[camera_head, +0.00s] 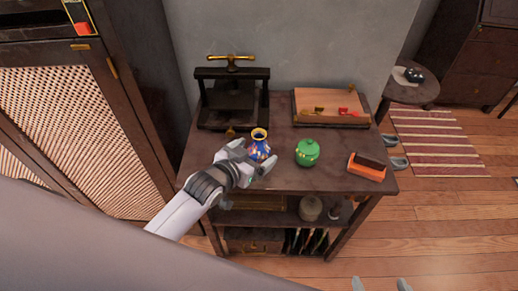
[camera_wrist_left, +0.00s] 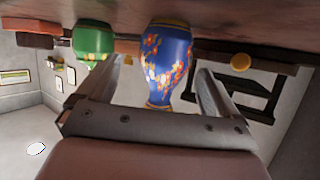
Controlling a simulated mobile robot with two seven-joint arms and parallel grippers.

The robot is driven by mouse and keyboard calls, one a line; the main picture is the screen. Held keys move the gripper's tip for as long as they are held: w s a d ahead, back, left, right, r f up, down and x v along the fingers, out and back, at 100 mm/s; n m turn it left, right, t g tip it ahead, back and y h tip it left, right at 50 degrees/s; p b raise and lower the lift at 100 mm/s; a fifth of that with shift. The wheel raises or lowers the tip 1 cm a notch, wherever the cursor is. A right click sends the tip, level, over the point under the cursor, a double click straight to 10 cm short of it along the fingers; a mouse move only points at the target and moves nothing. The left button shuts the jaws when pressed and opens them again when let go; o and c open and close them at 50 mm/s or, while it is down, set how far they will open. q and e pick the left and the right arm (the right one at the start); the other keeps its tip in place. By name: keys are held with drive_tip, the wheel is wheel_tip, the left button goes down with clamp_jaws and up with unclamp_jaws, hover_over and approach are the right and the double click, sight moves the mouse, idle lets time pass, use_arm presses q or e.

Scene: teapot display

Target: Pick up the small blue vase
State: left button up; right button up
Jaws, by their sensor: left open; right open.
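The small blue vase (camera_head: 260,147), with a gold rim and red and white patterning, stands upright on the dark wooden table (camera_head: 285,180). My left gripper (camera_head: 255,157) reaches in from the left and is open, with its fingers around the vase's lower body in the head view. In the left wrist view, which is upside down, the vase (camera_wrist_left: 167,62) shows between the two spread fingers (camera_wrist_left: 160,88), with gaps on both sides. The tips of my right gripper (camera_head: 380,285) show at the bottom edge, spread apart and empty.
A green lidded pot (camera_head: 307,152) stands right of the vase. An orange and dark block (camera_head: 367,167) lies at the right edge. A black press (camera_head: 232,95) and a wooden tray (camera_head: 330,107) stand at the back. Bare tabletop lies around the vase.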

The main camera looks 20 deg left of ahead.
sight(253, 154)
use_arm(q)
drive_tip(key=w+f, duration=0.2)
drive_tip(key=shift+w+d, duration=0.1)
drive_tip(key=shift+w, duration=0.25)
drive_tip(key=shift+w+d+f, duration=0.2)
drive_tip(key=shift+w, duration=0.3)
drive_tip(key=c, duration=1.2)
